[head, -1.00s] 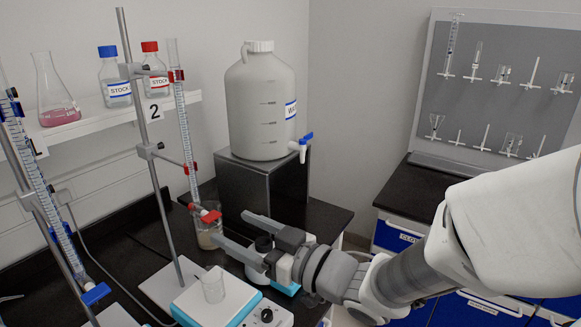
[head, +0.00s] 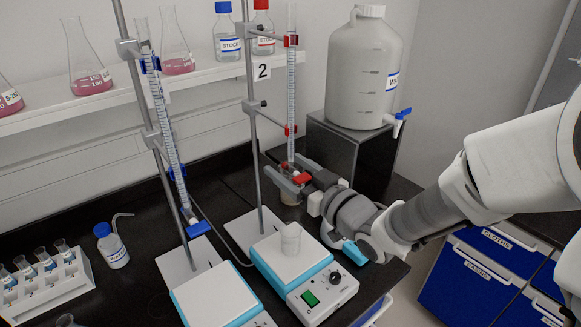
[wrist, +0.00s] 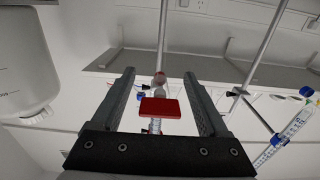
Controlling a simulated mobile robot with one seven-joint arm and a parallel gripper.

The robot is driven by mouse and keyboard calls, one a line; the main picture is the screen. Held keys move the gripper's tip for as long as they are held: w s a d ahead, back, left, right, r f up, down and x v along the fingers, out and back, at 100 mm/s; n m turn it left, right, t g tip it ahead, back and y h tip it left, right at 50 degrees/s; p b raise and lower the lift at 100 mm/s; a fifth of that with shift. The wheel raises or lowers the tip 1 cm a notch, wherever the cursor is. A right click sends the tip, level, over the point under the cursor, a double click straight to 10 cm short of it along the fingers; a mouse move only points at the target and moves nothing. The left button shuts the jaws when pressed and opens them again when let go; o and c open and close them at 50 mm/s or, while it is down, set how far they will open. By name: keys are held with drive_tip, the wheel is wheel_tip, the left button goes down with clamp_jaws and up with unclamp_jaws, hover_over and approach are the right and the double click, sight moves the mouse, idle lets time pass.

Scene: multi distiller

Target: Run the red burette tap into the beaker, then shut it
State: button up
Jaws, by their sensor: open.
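The red burette (head: 291,100) stands upright on the stand labelled 2, with red clamps. Its red tap (head: 302,178) is at the lower end. My gripper (head: 287,170) is open, with one finger on each side of the tap. In the wrist view the red tap handle (wrist: 160,107) lies between the two open fingers (wrist: 158,75), with a visible gap on both sides. The handle appears crosswise there. Whether liquid runs is too small to tell.
A blue-tap burette (head: 165,130) leans in view on a stand to the left. A small empty-looking beaker (head: 291,238) sits on a stirrer plate (head: 270,262) in front. A large white carboy (head: 363,75) stands on a black block (head: 345,150) behind right.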

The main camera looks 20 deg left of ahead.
clamp_jaws()
idle(0.3)
drive_tip(key=shift+r+m+p, duration=0.15)
drive_tip(key=shift+m+p, duration=0.75)
drive_tip(key=shift+m, duration=0.9)
